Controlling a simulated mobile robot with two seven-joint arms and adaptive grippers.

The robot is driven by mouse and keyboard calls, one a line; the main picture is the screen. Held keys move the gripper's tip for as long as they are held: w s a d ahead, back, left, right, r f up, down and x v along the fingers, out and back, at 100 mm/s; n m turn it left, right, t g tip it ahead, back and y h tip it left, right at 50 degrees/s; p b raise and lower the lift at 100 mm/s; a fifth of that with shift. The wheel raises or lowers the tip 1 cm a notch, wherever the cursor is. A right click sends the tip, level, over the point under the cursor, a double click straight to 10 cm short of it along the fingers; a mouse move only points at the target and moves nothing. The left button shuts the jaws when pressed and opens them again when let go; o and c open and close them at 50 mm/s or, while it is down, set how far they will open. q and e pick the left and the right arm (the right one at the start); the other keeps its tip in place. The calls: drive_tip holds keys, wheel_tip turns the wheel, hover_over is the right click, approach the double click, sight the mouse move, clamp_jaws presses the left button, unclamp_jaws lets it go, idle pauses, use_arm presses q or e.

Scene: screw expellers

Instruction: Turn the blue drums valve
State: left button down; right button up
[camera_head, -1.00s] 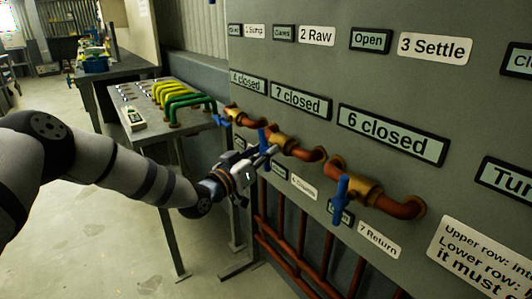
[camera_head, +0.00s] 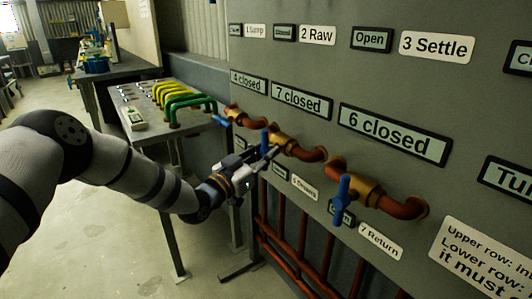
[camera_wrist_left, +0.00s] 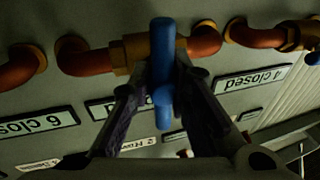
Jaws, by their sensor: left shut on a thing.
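Three valves with blue handles sit on copper pipes along the grey panel. My left gripper (camera_head: 266,160) is at the middle valve, shut on its blue handle (camera_head: 265,138). In the left wrist view, this blue handle (camera_wrist_left: 163,55) stands between the two dark fingers (camera_wrist_left: 163,88), in front of the brass valve body. The other blue handles are the left one (camera_head: 220,120) and the nearer right one (camera_head: 342,188); neither is touched. The small label under the middle valve is too blurred to read surely. My right gripper is not in view.
The panel (camera_head: 470,165) carries displays reading "4 closed", "7 closed" and "6 closed" (camera_head: 390,133). Red vertical pipes (camera_head: 303,225) run below the valves. A bench (camera_head: 150,135) with yellow and green handles stands left behind my arm. Open floor lies to the lower left.

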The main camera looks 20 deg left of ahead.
use_arm(q)
drive_tip(key=c, duration=1.8)
unclamp_jaws()
drive_tip(key=shift+a, duration=0.2)
drive_tip(key=v, duration=1.2)
drive_tip(key=shift+f, duration=0.1)
drive_tip(key=s+a+p, duration=0.1)
drive_tip(key=s, duration=0.1)
drive_tip(key=s+a, duration=0.2)
drive_tip(key=s+a+p, duration=0.1)
drive_tip(key=s+a, duration=0.1)
drive_tip(key=shift+s+p, duration=0.15)
drive_tip(key=shift+p, duration=0.15)
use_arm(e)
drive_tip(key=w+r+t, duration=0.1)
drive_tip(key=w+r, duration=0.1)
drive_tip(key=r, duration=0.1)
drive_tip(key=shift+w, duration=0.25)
